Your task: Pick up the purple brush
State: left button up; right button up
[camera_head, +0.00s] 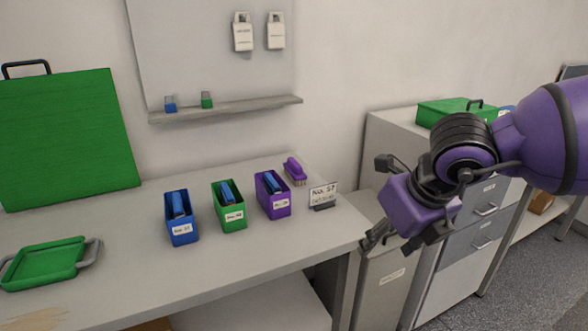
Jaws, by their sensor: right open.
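The purple brush (295,171) lies on the workbench near its back right, bristles toward the bench. It is behind and to the right of the purple bin (273,201). My right gripper (372,203) is open and empty. It is in the air beyond the right end of the bench, to the right of the brush and well apart from it. My left gripper is out of view.
A blue bin (181,229) and a green bin (230,215) stand in a row with the purple bin. A sign (323,194) stands in front of the brush. A green tray (45,263) lies at left. Drawers (484,207) stand at right.

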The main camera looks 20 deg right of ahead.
aim_at(292, 169)
jog(key=i, duration=1.45)
